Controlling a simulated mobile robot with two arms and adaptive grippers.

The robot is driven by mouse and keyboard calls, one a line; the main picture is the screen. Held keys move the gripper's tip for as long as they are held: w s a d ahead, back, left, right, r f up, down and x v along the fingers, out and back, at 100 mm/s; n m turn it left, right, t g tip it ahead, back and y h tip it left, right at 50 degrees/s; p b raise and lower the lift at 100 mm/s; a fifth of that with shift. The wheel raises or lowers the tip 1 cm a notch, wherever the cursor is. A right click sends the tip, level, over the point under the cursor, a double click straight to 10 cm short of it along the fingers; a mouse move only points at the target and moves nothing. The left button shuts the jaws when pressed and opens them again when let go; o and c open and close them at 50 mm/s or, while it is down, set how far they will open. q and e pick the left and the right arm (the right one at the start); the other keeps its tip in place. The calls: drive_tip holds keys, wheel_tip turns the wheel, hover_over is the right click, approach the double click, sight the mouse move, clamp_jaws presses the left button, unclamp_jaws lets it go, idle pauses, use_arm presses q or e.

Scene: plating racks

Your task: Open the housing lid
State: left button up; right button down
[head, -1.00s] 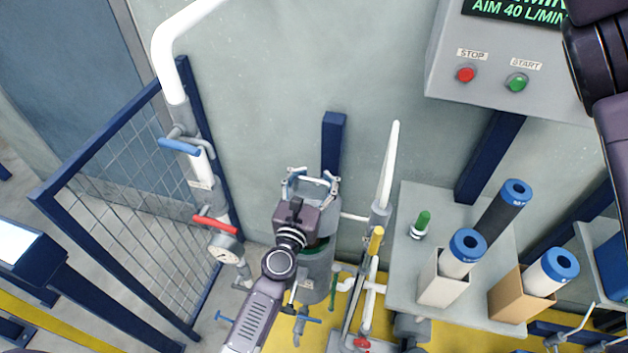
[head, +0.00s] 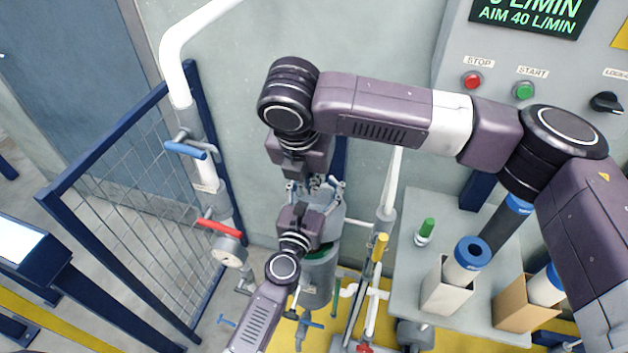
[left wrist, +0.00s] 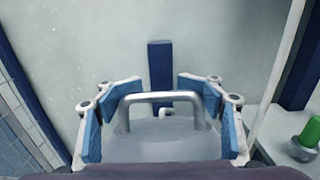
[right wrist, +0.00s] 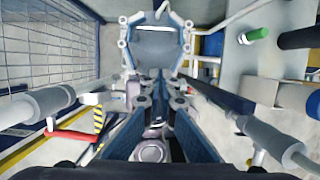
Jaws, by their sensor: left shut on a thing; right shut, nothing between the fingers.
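The housing (head: 317,290) is a grey upright cylinder with a green band (head: 320,254) near its top. Its grey lid (head: 328,232) is above that band. I cannot tell whether a gap separates lid and housing. In the left wrist view the lid (left wrist: 165,132) carries a metal bar handle (left wrist: 160,97). My left gripper (head: 312,200) is at the lid, its blue pads on both sides of the handle. My right gripper (head: 315,178) hangs above and close to the left one, shut and empty. It also shows shut in the right wrist view (right wrist: 160,95).
White pipes with a blue valve handle (head: 185,149) and a red one (head: 218,228) stand at left, beside a mesh fence (head: 115,210). A grey shelf (head: 410,290) with filter cartridges is at right, below the control box (head: 455,75).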

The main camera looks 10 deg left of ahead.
use_arm(q)
drive_tip(key=shift+a+r, duration=0.1)
drive_tip(key=shift+a, duration=0.05)
use_arm(e)
hover_over(318, 200)
drive_tip(key=s, duration=0.4)
drive_tip(key=f, duration=0.8)
drive_tip(key=shift+a+f, duration=0.15)
drive_tip(key=shift+a, duration=0.1)
drive_tip(key=shift+w+d, duration=0.2)
drive_tip(key=shift+w, duration=1)
drive_tip(key=shift+w+d, duration=0.1)
drive_tip(key=shift+w, duration=0.65)
drive_tip(key=shift+w+d, duration=0.1)
